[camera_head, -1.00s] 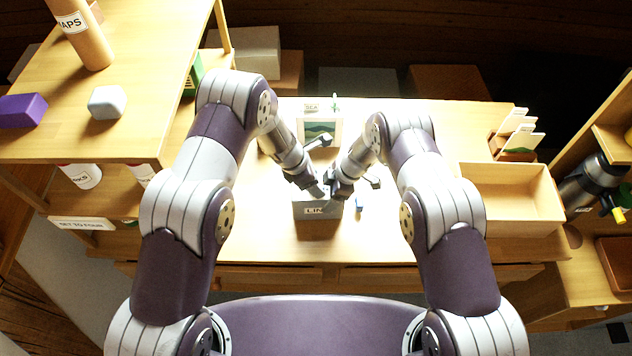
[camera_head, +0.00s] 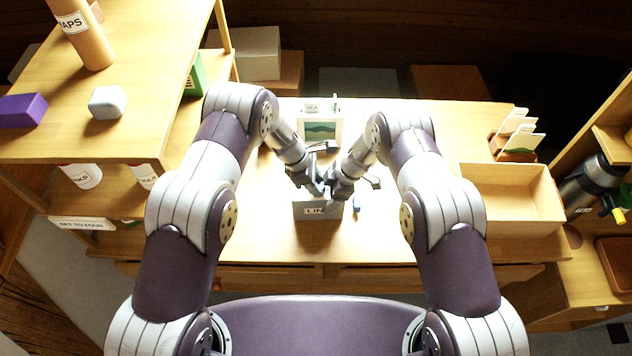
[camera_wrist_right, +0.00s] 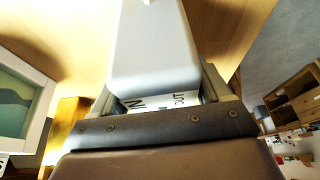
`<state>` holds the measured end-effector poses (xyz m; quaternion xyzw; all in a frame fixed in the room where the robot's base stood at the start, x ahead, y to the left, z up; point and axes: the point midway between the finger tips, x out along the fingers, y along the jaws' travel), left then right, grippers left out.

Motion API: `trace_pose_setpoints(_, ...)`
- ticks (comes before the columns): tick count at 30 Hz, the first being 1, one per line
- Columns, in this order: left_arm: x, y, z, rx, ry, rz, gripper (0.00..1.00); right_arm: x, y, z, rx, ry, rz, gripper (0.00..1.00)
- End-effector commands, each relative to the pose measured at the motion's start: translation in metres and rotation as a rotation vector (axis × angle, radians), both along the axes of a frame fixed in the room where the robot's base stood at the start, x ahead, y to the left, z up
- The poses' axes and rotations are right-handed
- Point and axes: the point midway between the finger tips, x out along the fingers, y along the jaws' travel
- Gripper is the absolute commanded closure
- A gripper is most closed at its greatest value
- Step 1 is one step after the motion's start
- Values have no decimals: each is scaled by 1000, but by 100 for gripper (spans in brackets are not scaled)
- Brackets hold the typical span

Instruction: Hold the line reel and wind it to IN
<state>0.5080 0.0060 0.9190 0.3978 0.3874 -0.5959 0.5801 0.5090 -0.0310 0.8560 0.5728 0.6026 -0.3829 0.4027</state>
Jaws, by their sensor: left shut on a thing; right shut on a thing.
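The line reel (camera_head: 309,211) is a grey box on the bench in front of me, with a white label on its near face, only partly readable. My right gripper (camera_head: 337,188) is shut on it from the right. In the right wrist view, the reel's pale grey body (camera_wrist_right: 152,50) sits between the jaws, with a white plate (camera_wrist_right: 165,103) reading IN and OUT. My left gripper (camera_head: 318,190) is shut at the top of the reel, close beside the right one. The part it grips is hidden by the grippers.
A small blue item (camera_head: 357,208) lies right of the reel. An open wooden tray (camera_head: 512,225) and a card holder (camera_head: 513,150) are at the right. A raised shelf (camera_head: 140,125) stands at the left.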

Motion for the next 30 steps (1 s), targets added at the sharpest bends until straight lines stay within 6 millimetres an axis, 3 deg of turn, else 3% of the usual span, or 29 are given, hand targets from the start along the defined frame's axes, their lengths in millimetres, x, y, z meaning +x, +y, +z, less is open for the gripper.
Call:
trace_pose_setpoints(10,1,0,1,0,0,-63,93,0,0,0,0,0,0,62)
trace_pose_setpoints(11,1,0,1,0,-1,-62,52,0,0,0,0,0,0,62)
trace_pose_setpoints(12,1,0,1,0,-1,-62,39,0,0,0,0,0,0,62)
trace_pose_setpoints(13,1,0,1,0,-1,-61,36,0,0,0,0,0,0,62)
trace_pose_setpoints(23,1,2,6,0,-1,-60,36,0,0,0,0,0,0,62)
trace_pose_setpoints(30,4,24,59,0,-4,-58,36,0,0,0,0,0,0,62)
